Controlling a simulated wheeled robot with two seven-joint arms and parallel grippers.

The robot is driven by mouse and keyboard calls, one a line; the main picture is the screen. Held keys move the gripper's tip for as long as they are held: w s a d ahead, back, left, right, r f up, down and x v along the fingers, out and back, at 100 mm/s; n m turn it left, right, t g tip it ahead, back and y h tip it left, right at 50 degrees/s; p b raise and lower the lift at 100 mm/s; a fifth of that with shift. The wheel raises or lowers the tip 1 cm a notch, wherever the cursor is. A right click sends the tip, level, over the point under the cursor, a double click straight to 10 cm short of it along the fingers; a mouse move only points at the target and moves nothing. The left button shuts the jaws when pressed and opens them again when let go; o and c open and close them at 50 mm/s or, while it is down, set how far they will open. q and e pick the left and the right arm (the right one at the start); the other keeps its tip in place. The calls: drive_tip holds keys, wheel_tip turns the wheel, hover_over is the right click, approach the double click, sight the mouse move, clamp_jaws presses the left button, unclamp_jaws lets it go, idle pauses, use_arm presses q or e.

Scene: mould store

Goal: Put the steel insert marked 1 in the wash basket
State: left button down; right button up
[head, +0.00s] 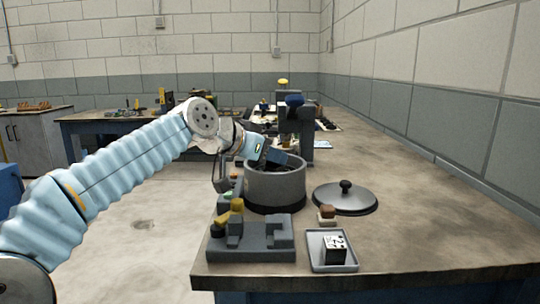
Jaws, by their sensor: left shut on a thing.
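My left gripper (283,157) reaches in from the left and is at the rim of a grey round pot (275,188), over its opening. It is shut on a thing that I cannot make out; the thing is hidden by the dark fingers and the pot. A block with dark marks on a white face (335,249) lies in a small grey tray (316,262) at the front of the bench; its mark looks like a 2. I cannot pick out an insert marked 1, nor a clear wash basket. My right gripper is not in view.
A round lid with a black knob (345,199) lies right of the pot. A grey stepped fixture (252,243) stands in front, with yellow parts at its left. A dark upright device (297,122) stands behind. The bench's right side (430,215) is clear.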

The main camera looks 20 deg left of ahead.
use_arm(q)
drive_tip(key=shift+f+b, duration=0.35)
drive_tip(key=shift+f, duration=0.15)
drive_tip(key=c, duration=0.8)
unclamp_jaws()
drive_tip(key=shift+r, duration=0.1)
drive_tip(key=shift+r+p, duration=0.25)
drive_tip(key=shift+p, duration=0.1)
drive_tip(key=v, duration=1.2)
drive_tip(key=shift+r, duration=0.35)
